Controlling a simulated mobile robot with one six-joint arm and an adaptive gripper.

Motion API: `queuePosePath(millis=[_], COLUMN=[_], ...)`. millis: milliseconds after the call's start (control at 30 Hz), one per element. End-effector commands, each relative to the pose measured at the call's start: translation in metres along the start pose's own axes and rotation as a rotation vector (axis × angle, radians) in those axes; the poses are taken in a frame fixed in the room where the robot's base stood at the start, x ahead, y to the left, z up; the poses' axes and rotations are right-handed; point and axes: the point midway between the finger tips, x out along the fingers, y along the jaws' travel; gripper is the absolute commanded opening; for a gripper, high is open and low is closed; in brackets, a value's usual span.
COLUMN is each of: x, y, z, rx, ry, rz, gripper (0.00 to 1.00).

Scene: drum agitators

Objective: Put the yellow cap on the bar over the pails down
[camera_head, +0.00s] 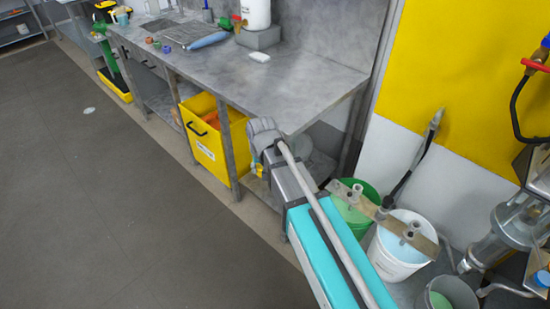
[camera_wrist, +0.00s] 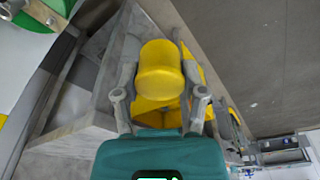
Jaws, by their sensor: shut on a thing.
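The yellow cap (camera_wrist: 160,75) is between the two grey fingers of my gripper (camera_wrist: 158,58) in the wrist view. My gripper is shut on it and holds it in the air. A flat beige bar (camera_head: 429,247) lies across a green pail (camera_head: 340,212) and a white pail (camera_head: 392,268) at the lower right of the head view, with several upright grey posts on it. Part of the bar (camera_wrist: 45,14) and the green pail (camera_wrist: 12,38) show at the wrist view's upper left corner, apart from my gripper.
A grey workbench (camera_head: 300,85) stands behind my arm, with a yellow bin (camera_head: 203,140) beneath it. A grey pail (camera_head: 450,292) and metal machinery (camera_head: 510,235) stand right of the white pail. The floor (camera_head: 120,200) at left is clear.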

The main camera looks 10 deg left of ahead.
Motion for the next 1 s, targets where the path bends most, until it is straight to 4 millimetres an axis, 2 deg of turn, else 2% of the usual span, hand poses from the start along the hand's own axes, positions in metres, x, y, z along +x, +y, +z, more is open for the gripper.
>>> queuePosePath(millis=[33, 100, 300, 1000], x=[-0.016, -0.024, -0.037, -0.037], y=[-0.008, -0.017, -0.031, -0.034], z=[0.005, 0.010, 0.019, 0.021], rx=[-0.008, -0.016, -0.029, -0.031], ry=[0.000, 0.000, 0.001, 0.001], rz=[-0.001, -0.002, -0.004, -0.005], gripper=[0.00, 0.00, 0.00, 0.00])
